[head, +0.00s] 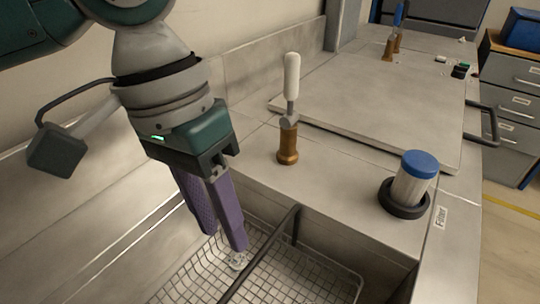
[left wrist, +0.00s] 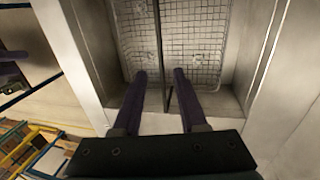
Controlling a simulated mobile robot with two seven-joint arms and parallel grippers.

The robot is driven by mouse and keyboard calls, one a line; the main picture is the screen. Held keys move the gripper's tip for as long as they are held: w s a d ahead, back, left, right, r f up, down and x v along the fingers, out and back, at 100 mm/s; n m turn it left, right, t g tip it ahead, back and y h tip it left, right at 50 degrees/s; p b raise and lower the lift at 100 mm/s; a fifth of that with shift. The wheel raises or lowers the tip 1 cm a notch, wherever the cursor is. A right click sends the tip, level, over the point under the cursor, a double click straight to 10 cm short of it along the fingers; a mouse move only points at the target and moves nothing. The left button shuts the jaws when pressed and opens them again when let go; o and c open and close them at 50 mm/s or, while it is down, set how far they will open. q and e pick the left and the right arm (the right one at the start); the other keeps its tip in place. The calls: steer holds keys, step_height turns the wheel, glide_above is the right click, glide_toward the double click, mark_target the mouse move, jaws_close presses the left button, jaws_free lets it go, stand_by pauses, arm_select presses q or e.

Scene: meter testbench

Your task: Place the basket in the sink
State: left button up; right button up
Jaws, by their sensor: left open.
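The wire mesh basket (head: 325,282) sits low in the recessed metal sink (head: 330,232), with its dark bar handle (head: 262,250) standing up across it. It also shows in the left wrist view (left wrist: 205,35). Small pale metal parts (head: 238,260) lie in the basket. My left gripper (head: 222,238) points down over the basket, its purple fingers apart. In the left wrist view the handle (left wrist: 160,50) runs between the two fingers (left wrist: 160,74), with a gap on each side. Whether the fingertips are level with the handle is unclear. My right gripper is not clearly visible.
A white-handled lever on a brass fitting (head: 288,145) stands on the counter behind the sink. A blue-capped filter (head: 411,178) in a black ring stands to its right. A flat metal lid (head: 380,100) covers the counter behind; grey drawers (head: 512,100) stand far right.

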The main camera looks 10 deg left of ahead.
arm_select(q)
steer(key=s+d+f+m+t+h, duration=0.1)
steer(key=s+d+f+t+h, duration=0.15)
steer(key=s+d, duration=0.3)
steer(key=s+a+n+t+y, duration=0.2)
steer(key=s+a, duration=0.5)
steer(key=a, duration=0.6)
steer(key=shift+s+n+y, duration=0.25)
steer(key=shift+n+y, duration=0.25)
steer(key=shift+y, duration=0.75)
steer(key=shift+d+f, duration=0.1)
